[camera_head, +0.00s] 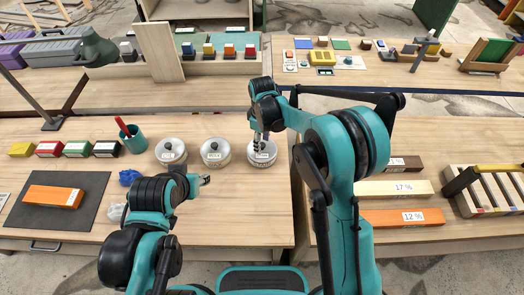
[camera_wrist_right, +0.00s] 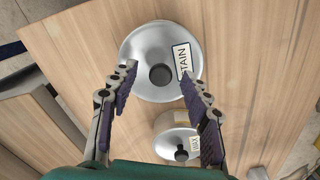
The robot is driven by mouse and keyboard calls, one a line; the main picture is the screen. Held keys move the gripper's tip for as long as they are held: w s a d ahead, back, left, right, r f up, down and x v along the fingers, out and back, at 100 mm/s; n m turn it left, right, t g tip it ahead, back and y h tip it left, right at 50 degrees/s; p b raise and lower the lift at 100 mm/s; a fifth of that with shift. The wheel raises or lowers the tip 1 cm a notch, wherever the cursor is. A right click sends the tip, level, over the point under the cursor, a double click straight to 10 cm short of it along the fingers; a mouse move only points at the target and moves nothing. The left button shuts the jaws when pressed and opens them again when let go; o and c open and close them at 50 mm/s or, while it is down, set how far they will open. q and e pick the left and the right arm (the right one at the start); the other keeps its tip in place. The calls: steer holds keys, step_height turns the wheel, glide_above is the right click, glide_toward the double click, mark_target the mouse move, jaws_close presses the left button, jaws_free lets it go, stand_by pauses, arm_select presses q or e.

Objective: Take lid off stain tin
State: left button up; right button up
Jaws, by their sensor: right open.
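The stain tin (camera_head: 264,158) is a round metal tin at the right end of a row of three on the near table. Its lid (camera_wrist_right: 136,78) has a dark round knob (camera_wrist_right: 161,75) and a label reading STAIN in the right wrist view. The lid sits on the tin. My right gripper (camera_head: 259,139) is over this tin, pointing down. In the right wrist view its fingers (camera_wrist_right: 157,80) are spread apart, the knob between them and not touched. My left gripper (camera_head: 205,180) is low over the table, in front of the tins; its finger gap is unclear.
Two similar lidded tins, a middle one (camera_head: 215,153) and a left one (camera_head: 171,152), stand close by. A teal cup (camera_head: 134,140) with a red-handled tool stands further left. A dark mat (camera_head: 88,208) bears an orange block (camera_head: 52,197). Bare table lies in front of the tins.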

steer(key=shift+f, duration=0.7)
steer(key=shift+r, duration=0.1)
jaws_close()
